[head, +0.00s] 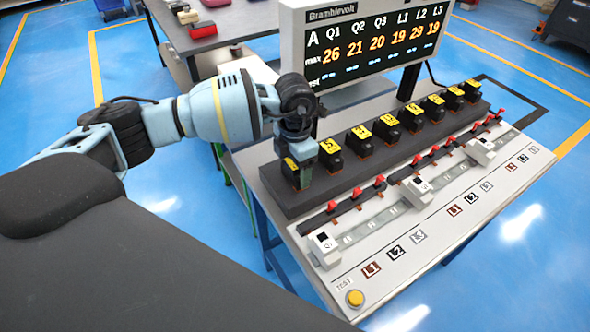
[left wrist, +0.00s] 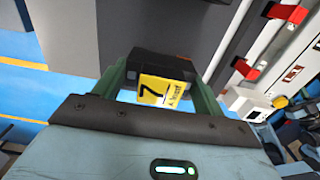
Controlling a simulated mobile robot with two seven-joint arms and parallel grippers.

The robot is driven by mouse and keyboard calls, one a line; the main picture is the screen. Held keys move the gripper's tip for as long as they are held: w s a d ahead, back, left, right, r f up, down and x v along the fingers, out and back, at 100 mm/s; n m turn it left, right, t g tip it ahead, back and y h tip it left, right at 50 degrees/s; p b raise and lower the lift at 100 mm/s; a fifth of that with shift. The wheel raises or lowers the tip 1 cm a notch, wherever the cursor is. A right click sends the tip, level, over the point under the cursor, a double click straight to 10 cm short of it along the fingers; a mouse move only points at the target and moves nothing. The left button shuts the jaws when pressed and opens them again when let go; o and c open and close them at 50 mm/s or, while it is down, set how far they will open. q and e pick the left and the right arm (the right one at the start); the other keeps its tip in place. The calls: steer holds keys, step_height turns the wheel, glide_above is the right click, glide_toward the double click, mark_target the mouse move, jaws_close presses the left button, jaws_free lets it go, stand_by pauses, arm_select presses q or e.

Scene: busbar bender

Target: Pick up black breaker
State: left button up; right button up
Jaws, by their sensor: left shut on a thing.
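A black breaker (head: 293,176) with a yellow label stands at the near left end of a dark rack (head: 286,203). My left gripper (head: 301,174) comes down over it from above and is shut on it. In the left wrist view the breaker (left wrist: 165,68) sits between the green fingers of the gripper (left wrist: 162,82), and its yellow label shows a 7. I cannot tell whether its base still touches the rack. Several more black breakers with yellow labels (head: 330,146) stand in a row to the right. My right gripper is not in view.
A display (head: 370,45) stands behind the rack. A sloped white panel (head: 440,213) in front carries red-tipped switches (head: 379,181), white sliders (head: 324,247) and a yellow button (head: 355,298). A grey table (head: 240,22) with small coloured items is at the back.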

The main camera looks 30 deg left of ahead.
arm_select(q)
steer(key=shift+r, duration=0.1)
steer(key=shift+r, duration=0.8)
steer(key=shift+s+d+r, duration=0.1)
steer(key=shift+d+r, duration=0.15)
steer(key=shift+r, duration=0.2)
steer(key=shift+s+d+r, duration=0.1)
steer(key=shift+d+r, duration=0.15)
steer(key=shift+r, duration=0.2)
steer(key=s+d, duration=0.2)
steer(key=d, duration=0.5)
steer(key=s+d+r+b, duration=0.1)
steer(key=s+d, duration=0.1)
steer(key=d, duration=0.5)
steer(key=shift+s+d+r, duration=0.15)
steer(key=shift+s+r, duration=0.1)
steer(key=shift+s, duration=0.05)
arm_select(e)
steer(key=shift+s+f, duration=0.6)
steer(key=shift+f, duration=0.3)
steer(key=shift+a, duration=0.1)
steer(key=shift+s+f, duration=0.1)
